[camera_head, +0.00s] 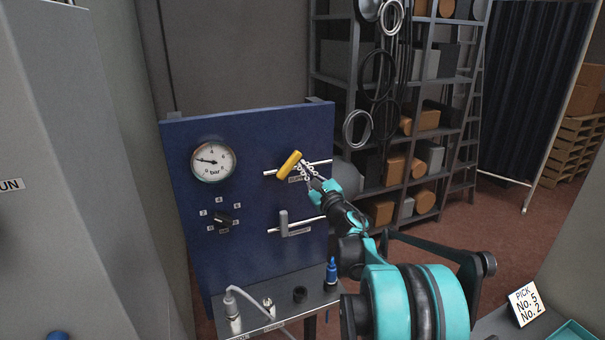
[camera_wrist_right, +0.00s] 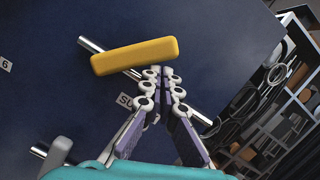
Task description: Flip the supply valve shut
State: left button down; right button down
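The supply valve's yellow handle (camera_head: 289,165) sits on the upper pipe of the blue panel, above a partly hidden label. It is slanted across the pipe, neither along it nor fully square to it. In the right wrist view the yellow handle (camera_wrist_right: 135,55) lies just beyond my fingertips. My right gripper (camera_head: 301,167) reaches in from the right. Its fingers (camera_wrist_right: 159,73) come together at the tips, with nothing visible between them. The tips are at the handle's lower edge; I cannot tell if they touch it. My left gripper is not in view.
The blue panel (camera_head: 245,260) also carries a pressure gauge (camera_head: 213,161), a dark selector knob (camera_head: 223,220) and a grey handle (camera_head: 284,224) on a lower pipe. A small shelf (camera_head: 262,318) with fittings and a cable stands below. Loaded racks (camera_head: 400,150) stand behind.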

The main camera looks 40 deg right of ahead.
aim_at(295, 159)
jog(key=shift+w+a+r+p, duration=0.1)
jog(key=shift+a+r+p, duration=0.1)
jog(key=shift+a+r, duration=0.3)
jog(key=shift+w+a+r+p, duration=0.1)
jog(key=shift+a+r+p, duration=0.1)
jog(key=shift+r, duration=0.5)
jog(key=shift+w+a+r, duration=0.2)
jog(key=shift+a+r, duration=0.4)
jog(key=shift+a, duration=0.05)
jog(key=shift+a+p, duration=0.15)
jog(key=shift+p, duration=0.15)
